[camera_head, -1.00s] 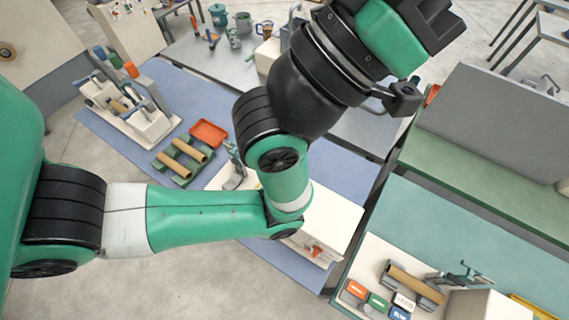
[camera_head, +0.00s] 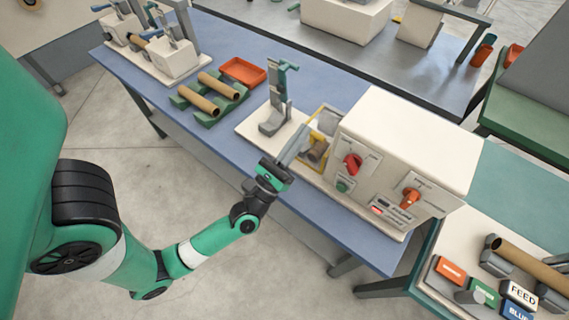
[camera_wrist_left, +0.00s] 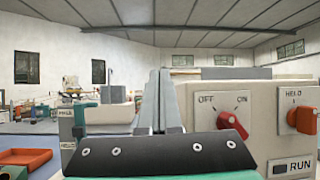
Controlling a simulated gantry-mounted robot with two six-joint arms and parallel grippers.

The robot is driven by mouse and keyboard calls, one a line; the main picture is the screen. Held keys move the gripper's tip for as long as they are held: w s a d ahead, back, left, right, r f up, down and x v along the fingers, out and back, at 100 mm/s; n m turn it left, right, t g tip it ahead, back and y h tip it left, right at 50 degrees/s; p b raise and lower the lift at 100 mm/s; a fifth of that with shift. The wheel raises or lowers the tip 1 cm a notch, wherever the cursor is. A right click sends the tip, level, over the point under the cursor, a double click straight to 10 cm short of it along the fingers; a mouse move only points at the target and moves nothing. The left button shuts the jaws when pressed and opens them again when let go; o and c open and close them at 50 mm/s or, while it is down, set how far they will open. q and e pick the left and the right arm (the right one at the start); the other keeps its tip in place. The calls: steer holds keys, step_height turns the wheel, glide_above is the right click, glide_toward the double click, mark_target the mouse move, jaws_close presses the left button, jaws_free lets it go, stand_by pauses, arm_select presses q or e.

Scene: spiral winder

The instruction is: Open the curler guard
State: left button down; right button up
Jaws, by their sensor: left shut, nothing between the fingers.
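The winder's white cabinet (camera_head: 410,135) stands on the blue table, with a red knob, an orange knob and a green button on its front. At its left side is a yellow-framed guard (camera_head: 328,108), with a brown roll (camera_head: 317,151) visible by it. My left gripper (camera_head: 301,133) is shut and empty, its fingers reaching up beside the guard's left edge. I cannot tell whether they touch it. In the left wrist view the shut fingers (camera_wrist_left: 160,100) point forward, left of the cabinet (camera_wrist_left: 240,135). The guard is not clearly visible there. My right gripper is not in view.
A grey stand with a teal lever (camera_head: 276,100) is just left of the guard. Brown tubes on green holders (camera_head: 205,100) and an orange tray (camera_head: 243,71) lie farther left. Another bench with labelled blocks (camera_head: 520,294) is at the lower right.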

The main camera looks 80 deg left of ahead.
arm_select(q)
steer(key=s+a+f+g+b, duration=0.1)
steer(key=s+f+b, duration=0.2)
steer(key=f, duration=0.5)
steer(key=s+f+g+b, duration=0.2)
steer(key=f+b, duration=0.1)
steer(key=f, duration=0.6)
steer(key=r+p+x, duration=0.1)
steer(key=x, duration=0.9)
steer(key=shift+a+p, duration=0.15)
steer(key=shift+p, duration=0.25)
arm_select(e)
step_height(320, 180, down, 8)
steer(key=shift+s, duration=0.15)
arm_select(q)
steer(key=shift+w+r, duration=0.1)
steer(key=shift+w, duration=0.05)
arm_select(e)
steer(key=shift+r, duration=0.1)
